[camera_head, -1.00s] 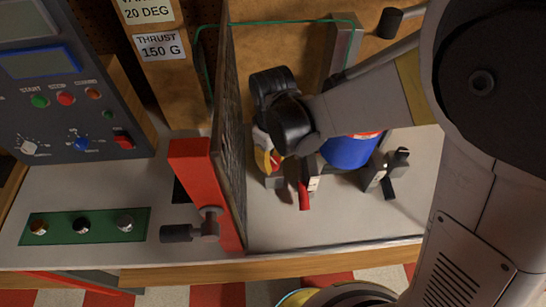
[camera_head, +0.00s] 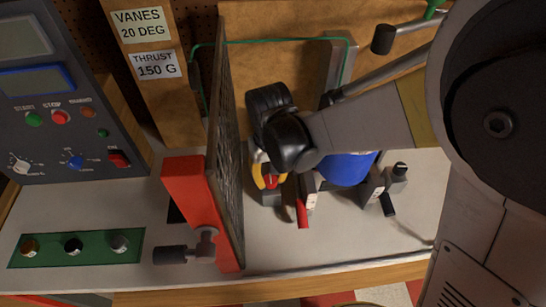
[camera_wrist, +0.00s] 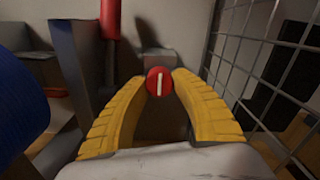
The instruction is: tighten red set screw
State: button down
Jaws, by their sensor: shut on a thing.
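The red set screw (camera_wrist: 159,82) shows in the wrist view as a round red head with a pale upright slot line. My gripper (camera_wrist: 158,84) has yellow ribbed fingers, one on each side of the red head, and is shut on it. In the head view my gripper (camera_head: 268,180) reaches down beside the blue rotor body (camera_head: 347,168). There the arm hides most of the screw and its mount. A grey block (camera_wrist: 146,62) stands behind the screw in the wrist view.
A mesh guard screen (camera_head: 227,150) stands close to the left of my gripper, with a red frame post (camera_head: 190,190). A red lever (camera_head: 302,213) hangs just right of the fingers. A control panel (camera_head: 60,90) stands at the left. The bench front (camera_head: 330,245) is clear.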

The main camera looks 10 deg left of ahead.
aim_at(270, 178)
dwell(0.3)
jog(key=c, duration=1)
grip_release()
jog(key=shift+c, duration=0.2)
notch_tip(270, 178, up, 12)
